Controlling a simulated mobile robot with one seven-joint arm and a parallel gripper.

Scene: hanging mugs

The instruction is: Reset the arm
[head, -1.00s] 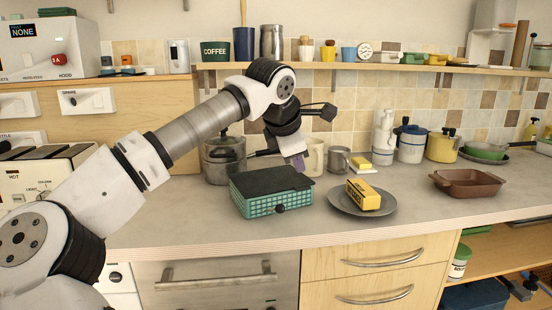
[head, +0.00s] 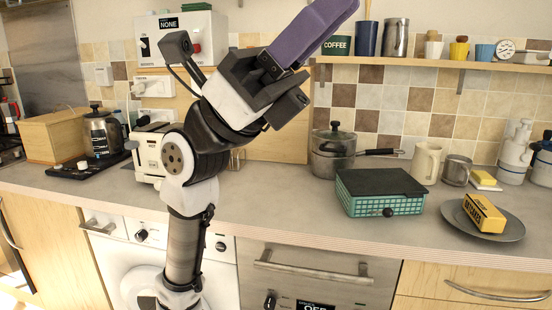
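My arm rises from the bottom of the head view, and my gripper (head: 312,35) points up and to the right, high above the counter. One purple finger face shows, reaching to the top edge of the picture. The view does not show whether the fingers are apart. I see nothing held in it. The cream mug (head: 427,163) and the grey metal mug (head: 456,171) stand upright on the counter at the right, well apart from my gripper.
A teal basket box with a dark lid (head: 381,194), a lidded pot (head: 333,153) and a plate (head: 455,217) bearing a yellow butter pack (head: 485,212) stand on the counter (head: 290,215). A shelf (head: 430,62) runs along the wall. A kettle (head: 103,132) stands at left.

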